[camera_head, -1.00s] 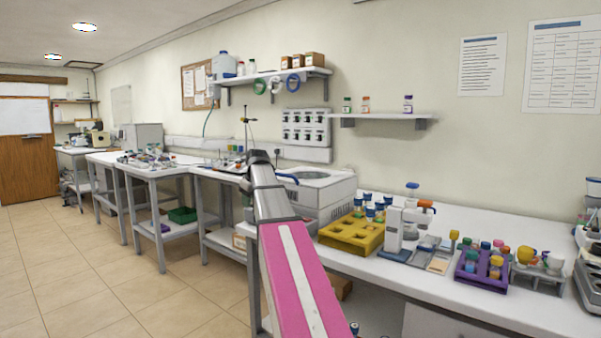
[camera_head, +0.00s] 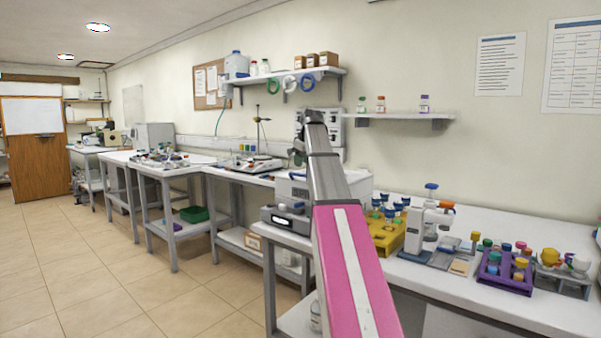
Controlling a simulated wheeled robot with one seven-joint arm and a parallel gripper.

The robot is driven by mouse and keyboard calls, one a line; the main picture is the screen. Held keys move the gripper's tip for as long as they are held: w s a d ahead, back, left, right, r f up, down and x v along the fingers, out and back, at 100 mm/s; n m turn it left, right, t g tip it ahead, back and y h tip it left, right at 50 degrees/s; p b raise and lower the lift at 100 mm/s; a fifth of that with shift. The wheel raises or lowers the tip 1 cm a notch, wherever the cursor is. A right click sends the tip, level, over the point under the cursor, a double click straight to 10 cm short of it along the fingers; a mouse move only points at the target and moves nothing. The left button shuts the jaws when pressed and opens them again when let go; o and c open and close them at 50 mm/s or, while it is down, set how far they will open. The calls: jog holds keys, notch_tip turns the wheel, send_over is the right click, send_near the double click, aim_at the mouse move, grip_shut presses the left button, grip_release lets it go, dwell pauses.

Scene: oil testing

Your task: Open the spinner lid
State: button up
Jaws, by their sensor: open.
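The spinner is a white and grey box-shaped machine (camera_head: 287,213) on the near bench, with a dark front panel and a small lit display. My pink and grey arm crosses in front of it and hides its middle and much of its top. A pale strip of its top shows to the right of the arm. I cannot make out the lid's handle or whether the lid is shut. The far end of my arm stands above and in front of the spinner in the picture. A small dark part shows left of that end, but no gripper fingers can be made out.
Right of the spinner stand a yellow rack (camera_head: 386,237) with blue-capped tubes, a white instrument (camera_head: 417,228) and a purple rack (camera_head: 503,278). A wall shelf (camera_head: 400,116) hangs above. Open tiled floor (camera_head: 120,275) lies to the left.

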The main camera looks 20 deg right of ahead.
jog(key=shift+x, duration=2.7)
jog(key=shift+c, duration=0.3)
grip_shut()
